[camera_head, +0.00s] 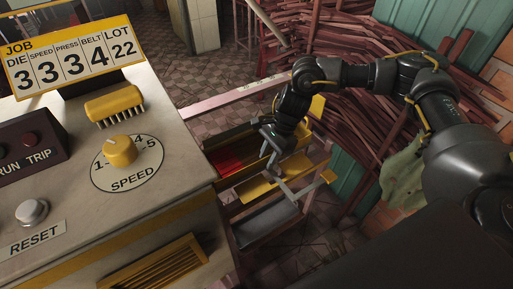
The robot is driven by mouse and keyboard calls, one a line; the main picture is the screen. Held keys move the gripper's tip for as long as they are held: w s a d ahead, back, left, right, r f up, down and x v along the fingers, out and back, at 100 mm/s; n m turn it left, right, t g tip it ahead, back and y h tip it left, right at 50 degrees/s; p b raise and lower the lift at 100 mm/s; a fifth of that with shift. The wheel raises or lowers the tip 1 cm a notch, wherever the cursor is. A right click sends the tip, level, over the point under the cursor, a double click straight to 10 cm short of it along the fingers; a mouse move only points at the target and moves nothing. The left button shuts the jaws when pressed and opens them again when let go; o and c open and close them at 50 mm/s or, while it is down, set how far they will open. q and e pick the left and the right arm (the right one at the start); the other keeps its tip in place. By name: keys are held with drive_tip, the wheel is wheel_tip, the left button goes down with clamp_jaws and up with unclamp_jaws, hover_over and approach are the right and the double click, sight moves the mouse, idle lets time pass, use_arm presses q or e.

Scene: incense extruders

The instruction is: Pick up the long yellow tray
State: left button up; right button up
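A long yellow-edged tray (236,139) lies beside the machine, low in the middle of the view, with something red inside its near end. A flat yellow piece (257,190) shows just below it; I cannot tell whether it is part of the same tray. My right gripper (276,170) reaches down from the right over the tray and covers part of it. Its fingers are small and overlap grey and yellow parts, so I cannot tell whether they touch the tray or how far they are apart. My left gripper is out of view.
The machine top (180,165) fills the left, with a yellow speed knob (121,151), a yellow brush (115,105) and a reset button (32,211). A grey bin (266,221) sits below the yellow piece. Bundles of dark red sticks (345,120) lie behind my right arm.

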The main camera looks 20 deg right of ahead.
drive_tip(key=shift+f, duration=0.2)
clamp_jaws()
drive_tip(key=shift+r, duration=0.1)
